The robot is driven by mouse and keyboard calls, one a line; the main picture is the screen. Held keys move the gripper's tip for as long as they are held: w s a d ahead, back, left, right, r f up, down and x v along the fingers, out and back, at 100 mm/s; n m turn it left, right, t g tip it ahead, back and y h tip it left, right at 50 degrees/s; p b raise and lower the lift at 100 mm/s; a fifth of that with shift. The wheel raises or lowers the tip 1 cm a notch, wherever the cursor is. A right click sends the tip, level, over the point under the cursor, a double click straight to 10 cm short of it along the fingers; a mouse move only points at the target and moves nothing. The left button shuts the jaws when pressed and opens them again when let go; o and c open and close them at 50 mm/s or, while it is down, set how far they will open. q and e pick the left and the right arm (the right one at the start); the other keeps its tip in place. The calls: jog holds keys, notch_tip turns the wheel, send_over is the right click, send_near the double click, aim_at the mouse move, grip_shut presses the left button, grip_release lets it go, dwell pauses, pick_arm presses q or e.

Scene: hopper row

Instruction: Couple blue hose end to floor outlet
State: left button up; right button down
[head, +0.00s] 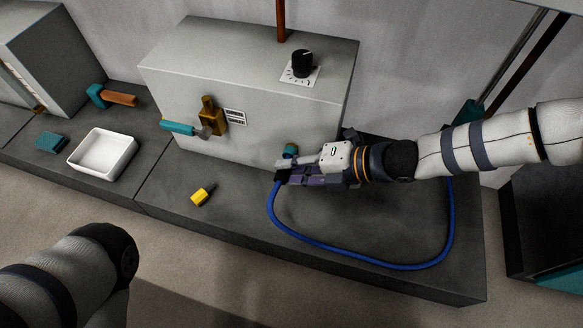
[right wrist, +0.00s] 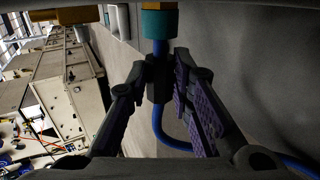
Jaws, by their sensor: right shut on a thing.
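The blue hose (head: 350,257) loops over the dark floor slab, and its end is in my right gripper (head: 284,172), low at the front of the grey hopper box. In the right wrist view my right gripper (right wrist: 160,80) is shut on the hose end's dark sleeve (right wrist: 157,90). Just beyond the sleeve is a teal collar (right wrist: 159,24) with brass above it, in line with the hose end; the collar also shows in the head view (head: 291,149). I cannot tell where hose end and outlet meet, or whether they are locked. My left gripper is out of view.
The grey box (head: 250,75) bears a black knob (head: 302,63) and a brass valve with a teal handle (head: 178,128). A yellow piece (head: 203,195) lies on the slab. A white tray (head: 76,166), teal brush (head: 52,142) and hammer-like tool (head: 112,97) are at left.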

jog(key=c, duration=1.3)
grip_release()
jog(key=shift+c, duration=0.2)
